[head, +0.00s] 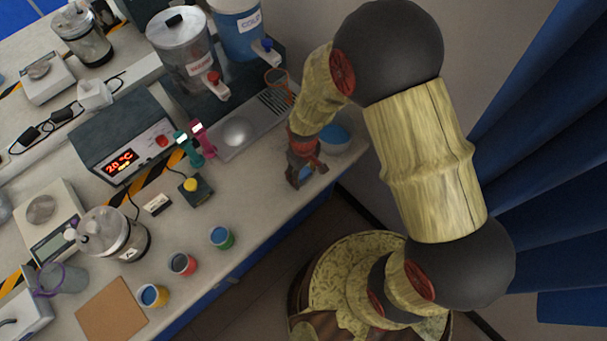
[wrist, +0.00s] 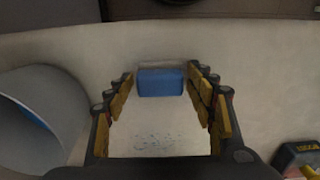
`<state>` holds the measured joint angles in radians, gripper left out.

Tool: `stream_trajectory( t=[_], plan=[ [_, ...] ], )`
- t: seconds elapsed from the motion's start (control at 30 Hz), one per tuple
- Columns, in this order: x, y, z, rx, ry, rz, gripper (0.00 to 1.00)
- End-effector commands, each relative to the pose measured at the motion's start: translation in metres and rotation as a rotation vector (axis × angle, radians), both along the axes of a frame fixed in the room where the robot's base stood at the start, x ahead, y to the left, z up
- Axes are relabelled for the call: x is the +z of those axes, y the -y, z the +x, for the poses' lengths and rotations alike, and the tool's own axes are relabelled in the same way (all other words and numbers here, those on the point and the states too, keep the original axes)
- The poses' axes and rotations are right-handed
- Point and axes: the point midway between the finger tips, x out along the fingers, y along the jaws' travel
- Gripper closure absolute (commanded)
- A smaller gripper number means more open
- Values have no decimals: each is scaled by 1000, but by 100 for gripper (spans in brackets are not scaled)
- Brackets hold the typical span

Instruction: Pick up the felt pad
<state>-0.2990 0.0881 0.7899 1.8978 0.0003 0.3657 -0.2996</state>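A small blue block with a pale strip along its far edge, which looks like the felt pad (wrist: 160,83), lies on the pale bench top in the wrist view. In the head view only a bit of blue (head: 305,173) shows at my gripper (head: 302,178); the rest is hidden by the fingers. In the wrist view my gripper (wrist: 160,78) is open, with one fingertip to the left and one to the right of the pad. Gaps show on both sides, so the fingers are not closed on it. I cannot tell the exact height of the fingertips.
A bowl (head: 337,139) with blue inside stands close beside my gripper; it fills the left of the wrist view (wrist: 30,125). A yellow button box (head: 197,190), small colored cups (head: 222,238) and a metal tray (head: 240,133) lie farther left. The bench's front edge is near.

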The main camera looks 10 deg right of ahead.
Motion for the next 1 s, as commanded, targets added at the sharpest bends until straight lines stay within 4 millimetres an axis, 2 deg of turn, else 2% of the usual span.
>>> stream_trajectory(
  t=[0.57,0.83,1.0],
  plan=[
    [0,0,0,0,0,0,80],
    [4,0,0,0,1,1,80],
    [19,0,0,0,1,1,80]
  ],
)
